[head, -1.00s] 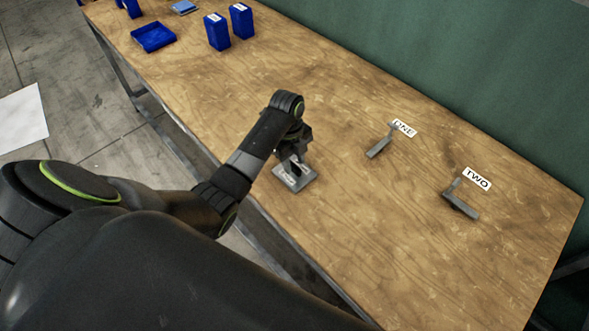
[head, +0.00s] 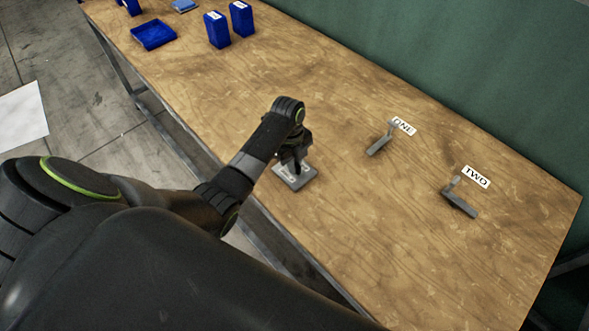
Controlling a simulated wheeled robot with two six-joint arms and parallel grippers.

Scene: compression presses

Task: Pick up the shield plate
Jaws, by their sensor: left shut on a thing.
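The shield plate (head: 308,178) appears as a small grey square plate near the front edge of the wooden table, with a light patch on its top. My left gripper (head: 291,167) points down over it and is shut on it. The fingers and my wrist hide the middle of the plate. I cannot tell whether the plate touches the table or is just above it. My right gripper is not in view.
Two small grey presses stand to the right, one by label ONE (head: 379,144) and one by label TWO (head: 461,206). Two blue bins (head: 217,30) and a blue tray (head: 153,35) are at the far left. The table (head: 380,230) between is clear.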

